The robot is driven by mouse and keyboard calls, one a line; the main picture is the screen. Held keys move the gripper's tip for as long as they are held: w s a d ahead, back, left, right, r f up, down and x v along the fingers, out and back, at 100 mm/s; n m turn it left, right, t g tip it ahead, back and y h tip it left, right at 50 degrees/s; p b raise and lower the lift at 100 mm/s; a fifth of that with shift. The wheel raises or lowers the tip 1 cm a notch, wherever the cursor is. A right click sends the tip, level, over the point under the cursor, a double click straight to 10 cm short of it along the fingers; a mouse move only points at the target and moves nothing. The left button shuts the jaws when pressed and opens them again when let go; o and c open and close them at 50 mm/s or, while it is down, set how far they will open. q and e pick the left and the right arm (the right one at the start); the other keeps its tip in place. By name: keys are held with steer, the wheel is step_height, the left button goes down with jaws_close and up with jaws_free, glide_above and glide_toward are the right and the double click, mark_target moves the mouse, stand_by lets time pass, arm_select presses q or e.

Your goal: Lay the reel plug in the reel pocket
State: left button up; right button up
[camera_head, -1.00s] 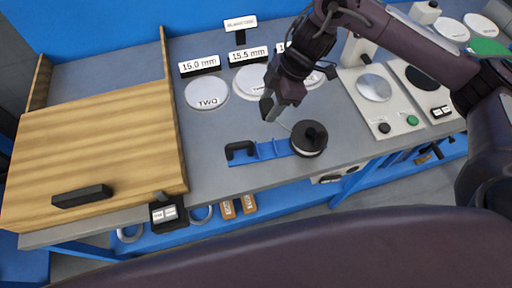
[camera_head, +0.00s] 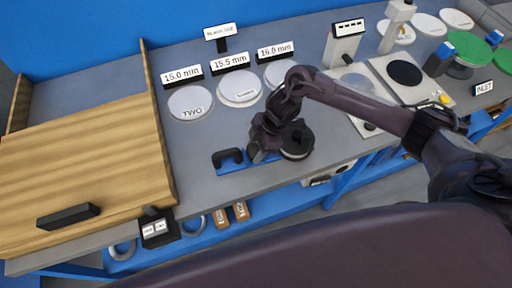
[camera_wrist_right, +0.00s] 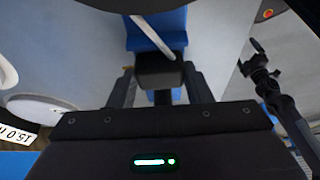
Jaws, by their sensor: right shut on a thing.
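The reel pocket itself cannot be made out; the arm and gripper cover that part of the holder in the head view. I cannot tell whether the plug touches the holder.
A wooden box (camera_head: 90,160) is at the left. White discs (camera_head: 190,102) with size signs lie behind. Instruments stand to the right. Bare grey bench lies between discs and holder.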

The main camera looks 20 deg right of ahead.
steer(key=shift+f, duration=0.35)
arm_select(q)
steer(key=shift+d, duration=0.15)
steer(key=shift+d, duration=0.15)
arm_select(e)
steer(key=shift+f, duration=0.15)
steer(key=o, duration=1.1)
steer(key=shift+c, duration=0.2)
steer(key=shift+d+r, duration=0.1)
steer(key=shift+r, duration=0.2)
arm_select(q)
steer(key=shift+f+b, duration=0.55)
steer(key=shift+b, duration=0.05)
arm_select(e)
steer(key=v, duration=1.1)
steer(key=shift+r, duration=0.35)
